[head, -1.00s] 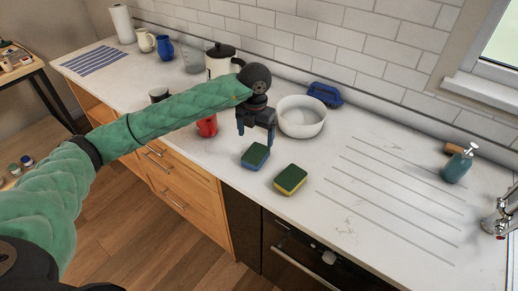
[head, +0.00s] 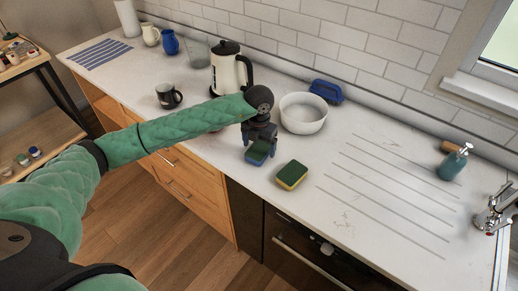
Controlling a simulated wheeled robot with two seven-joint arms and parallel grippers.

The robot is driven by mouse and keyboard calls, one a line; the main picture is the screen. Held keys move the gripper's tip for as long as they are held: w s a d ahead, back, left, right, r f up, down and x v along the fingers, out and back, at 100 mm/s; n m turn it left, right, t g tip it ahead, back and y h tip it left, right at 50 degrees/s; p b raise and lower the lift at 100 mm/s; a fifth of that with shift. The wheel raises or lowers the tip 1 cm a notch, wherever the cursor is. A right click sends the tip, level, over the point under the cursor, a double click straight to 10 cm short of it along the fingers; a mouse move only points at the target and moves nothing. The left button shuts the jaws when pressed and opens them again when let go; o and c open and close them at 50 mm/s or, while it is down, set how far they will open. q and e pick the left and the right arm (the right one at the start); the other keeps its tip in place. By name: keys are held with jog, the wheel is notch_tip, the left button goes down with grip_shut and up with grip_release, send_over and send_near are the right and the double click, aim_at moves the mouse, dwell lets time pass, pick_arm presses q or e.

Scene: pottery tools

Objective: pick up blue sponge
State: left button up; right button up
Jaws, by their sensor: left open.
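The blue sponge (head: 257,153), with a dark green top, lies on the white countertop. My left gripper (head: 260,144) is right over it, pointing down, with its open fingers at the sponge's sides. The fingers partly cover the sponge, and I cannot tell whether they touch it. A yellow sponge (head: 291,176) with a green top lies to the right and nearer. My right gripper is not in view.
A white bowl (head: 303,113) stands just behind and right of the gripper. A white kettle (head: 228,72) and black mug (head: 168,95) stand to the left. The grooved drainer area at right is clear.

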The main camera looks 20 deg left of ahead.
pick_arm(q)
jog(key=shift+s+f, duration=0.1)
jog(key=shift+f, duration=0.05)
jog(key=c, duration=0.7)
jog(key=shift+c, duration=0.2)
